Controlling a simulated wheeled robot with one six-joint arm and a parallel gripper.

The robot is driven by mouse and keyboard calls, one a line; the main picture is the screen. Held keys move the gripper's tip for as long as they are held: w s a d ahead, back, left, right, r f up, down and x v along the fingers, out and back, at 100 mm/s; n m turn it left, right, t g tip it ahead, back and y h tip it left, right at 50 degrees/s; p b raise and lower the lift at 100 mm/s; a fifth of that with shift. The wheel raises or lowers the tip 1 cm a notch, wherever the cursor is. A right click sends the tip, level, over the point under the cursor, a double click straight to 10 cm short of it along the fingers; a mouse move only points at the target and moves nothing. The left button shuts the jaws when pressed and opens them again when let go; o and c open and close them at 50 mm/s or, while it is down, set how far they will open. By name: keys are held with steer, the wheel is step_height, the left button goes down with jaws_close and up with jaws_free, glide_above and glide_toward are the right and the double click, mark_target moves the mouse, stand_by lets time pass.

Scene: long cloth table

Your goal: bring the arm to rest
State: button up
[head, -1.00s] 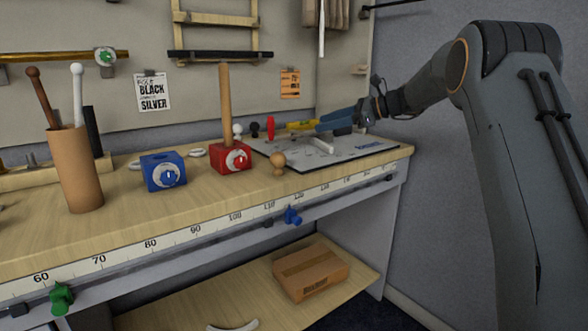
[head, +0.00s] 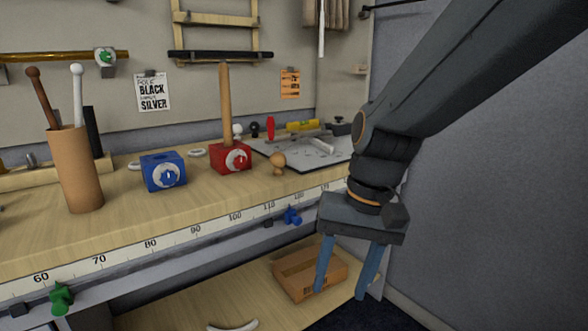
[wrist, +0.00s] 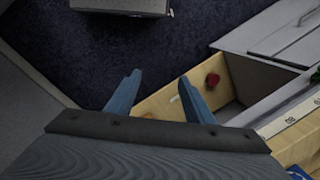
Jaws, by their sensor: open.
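My gripper (head: 340,294) hangs in front of the bench at the right, its two blue fingers pointing down and spread apart. In the wrist view, my gripper (wrist: 160,76) shows the fingers with a clear gap and nothing between them. In the head view the fingers overlap the picture of the lower shelf and the cardboard box (head: 298,274). Whether they touch anything there cannot be told, but no contact shows.
The bench top (head: 120,210) holds a red block (head: 231,159) with a wooden rod, a blue block (head: 163,171), a brown cup (head: 77,175) with rods, and a grey board (head: 285,158). The grey wall (head: 500,210) stands at the right. Dark floor (wrist: 60,40) shows in the wrist view.

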steer(key=s+d+f+n+h, duration=0.1)
steer(key=s+d+f+n, duration=0.25)
steer(key=s, duration=0.35)
steer(key=d+r+m+h+p, duration=0.1)
steer(key=d+r+p, duration=0.6)
steer(key=p, duration=0.8)
steer(key=shift+d+r+m+p, duration=0.35)
steer(key=shift+r+m, duration=0.5)
steer(key=shift+r, duration=0.1)
